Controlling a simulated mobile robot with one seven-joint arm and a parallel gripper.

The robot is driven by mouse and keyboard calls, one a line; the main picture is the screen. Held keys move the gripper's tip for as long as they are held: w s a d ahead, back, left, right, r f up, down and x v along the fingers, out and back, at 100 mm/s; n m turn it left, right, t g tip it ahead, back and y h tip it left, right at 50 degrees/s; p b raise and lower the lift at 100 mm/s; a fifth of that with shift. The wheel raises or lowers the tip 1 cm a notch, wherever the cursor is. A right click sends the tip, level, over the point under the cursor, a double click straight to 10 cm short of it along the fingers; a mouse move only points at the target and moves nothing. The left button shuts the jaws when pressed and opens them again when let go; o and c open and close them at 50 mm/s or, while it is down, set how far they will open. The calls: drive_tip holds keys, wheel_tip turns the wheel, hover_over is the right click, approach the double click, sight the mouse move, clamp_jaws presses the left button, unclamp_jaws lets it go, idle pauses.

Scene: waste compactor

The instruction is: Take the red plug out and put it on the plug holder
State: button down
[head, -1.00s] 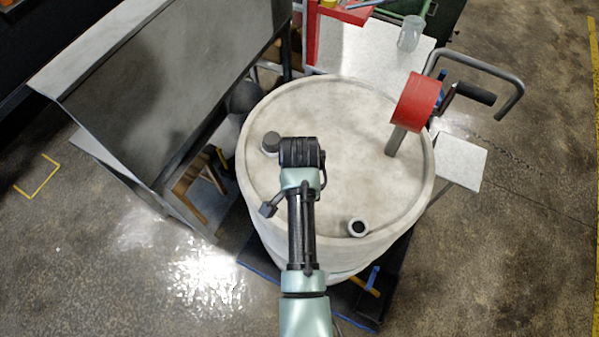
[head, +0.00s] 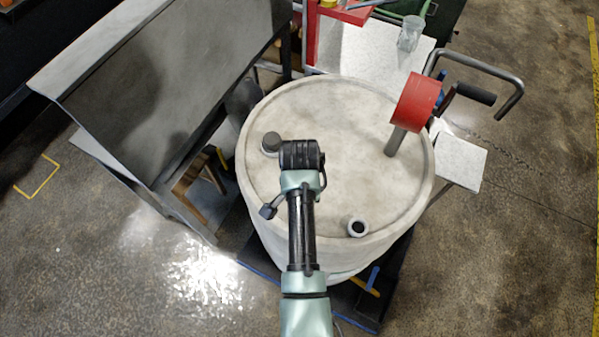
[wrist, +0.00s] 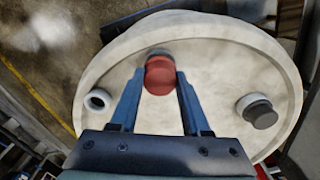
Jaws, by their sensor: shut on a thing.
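In the wrist view the red plug (wrist: 159,76) is between the fingertips of my gripper (wrist: 158,82). The blue fingers are shut on it from both sides. Just beyond the plug a grey ring (wrist: 157,52) on the drum lid shows in part. I cannot tell whether the plug sits in it or is raised. In the head view my dark wrist and arm lie over the drum lid and hide the plug and fingertips. I cannot pick out the plug holder with certainty.
The pale drum (head: 330,110) has a dark cap (head: 271,142), an open ring-shaped port (head: 358,228) and a red pump (head: 416,100) on a pipe at the right. A grey cabinet (head: 170,90) stands at left. A white plate (head: 458,163) is beside the drum.

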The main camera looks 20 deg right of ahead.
drive_tip(key=shift+f+b, duration=0.55)
drive_tip(key=shift+f, duration=0.35)
drive_tip(key=shift+c, duration=1.4)
unclamp_jaws()
drive_tip(key=shift+c, duration=0.4)
drive_tip(key=shift+r, duration=0.1)
wheel_tip(320, 180, up, 5)
drive_tip(key=p, duration=0.5)
drive_tip(key=shift+r, duration=0.95)
